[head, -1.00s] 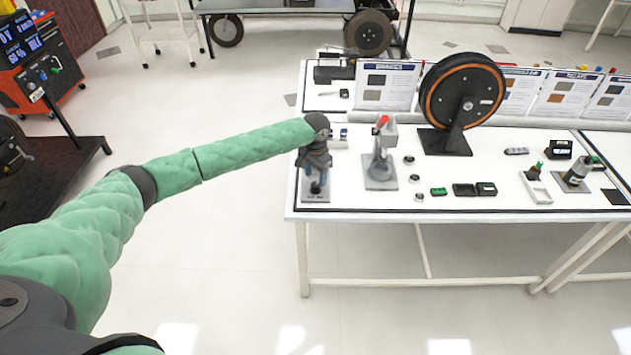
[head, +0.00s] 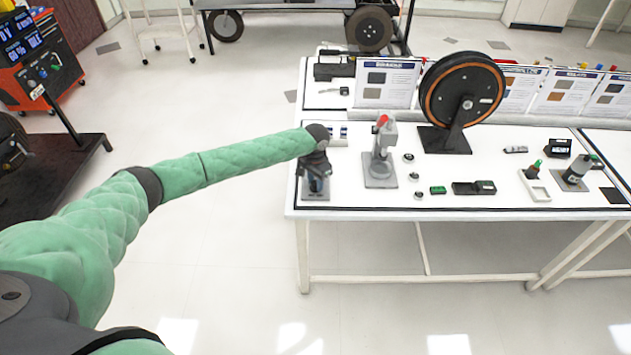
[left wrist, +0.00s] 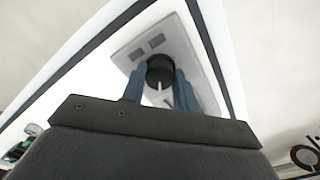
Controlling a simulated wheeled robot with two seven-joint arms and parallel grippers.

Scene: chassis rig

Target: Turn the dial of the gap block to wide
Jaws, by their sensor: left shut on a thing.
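The gap block (head: 316,196) is a grey plate near the front left corner of the white table. In the left wrist view its plate (left wrist: 152,42) shows darker grey label patches, and its round black dial (left wrist: 160,72) carries a white pointer line. My left gripper (head: 317,180) reaches down onto the block from above. In the left wrist view its two blue fingers (left wrist: 161,78) stand on either side of the dial, shut on it. Which setting the pointer is at cannot be read. My right gripper is not in view.
Right of the block stands a grey stand with a red-tipped lever (head: 381,160). Beyond it are a large black wheel on a stand (head: 463,100), small round knobs and dark boxes (head: 474,188). Upright printed boards (head: 386,84) line the back.

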